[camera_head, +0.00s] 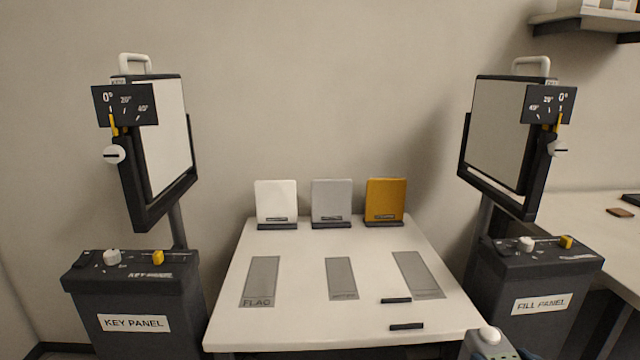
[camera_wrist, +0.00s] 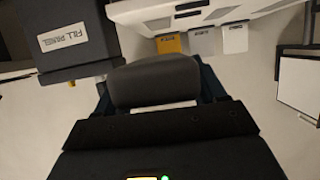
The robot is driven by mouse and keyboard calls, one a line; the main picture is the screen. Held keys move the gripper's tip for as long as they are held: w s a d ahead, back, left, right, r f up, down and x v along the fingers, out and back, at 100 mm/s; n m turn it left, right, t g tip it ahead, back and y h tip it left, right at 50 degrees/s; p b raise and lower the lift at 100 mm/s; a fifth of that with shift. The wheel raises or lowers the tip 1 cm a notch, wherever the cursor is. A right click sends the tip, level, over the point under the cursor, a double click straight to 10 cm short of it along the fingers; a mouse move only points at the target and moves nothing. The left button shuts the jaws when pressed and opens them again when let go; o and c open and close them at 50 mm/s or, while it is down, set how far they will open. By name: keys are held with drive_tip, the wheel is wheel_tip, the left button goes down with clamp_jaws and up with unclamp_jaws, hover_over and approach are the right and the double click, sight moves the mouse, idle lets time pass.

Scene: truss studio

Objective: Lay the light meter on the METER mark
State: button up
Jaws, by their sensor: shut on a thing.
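My gripper (camera_wrist: 158,90) is shut on a dark grey, rounded body, which I take to be the light meter (camera_wrist: 150,75). In the head view the light meter (camera_head: 488,345) shows at the bottom edge as a grey body with a white dome. It is at the table's front right corner, and its lower part is cut off. Three grey marks lie on the white table (camera_head: 300,327). The left one reads FLAG (camera_head: 261,280). The labels of the middle mark (camera_head: 341,277) and the right mark (camera_head: 418,272) are too small to read surely. All three marks look bare.
White, grey and yellow cards (camera_head: 386,200) stand along the table's back. Two black strips (camera_head: 407,326) lie near its front right, one close to the right mark. The KEY PANEL (camera_head: 133,310) stands left and the FILL PANEL (camera_head: 540,305) right, close beside the table.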

drive_tip(key=s+a+f, duration=0.1)
drive_tip(key=a+f, duration=0.3)
drive_tip(key=f, duration=0.6)
drive_tip(key=a+f, duration=0.4)
drive_tip(key=f, duration=0.6)
drive_tip(key=shift+s+f, duration=0.4)
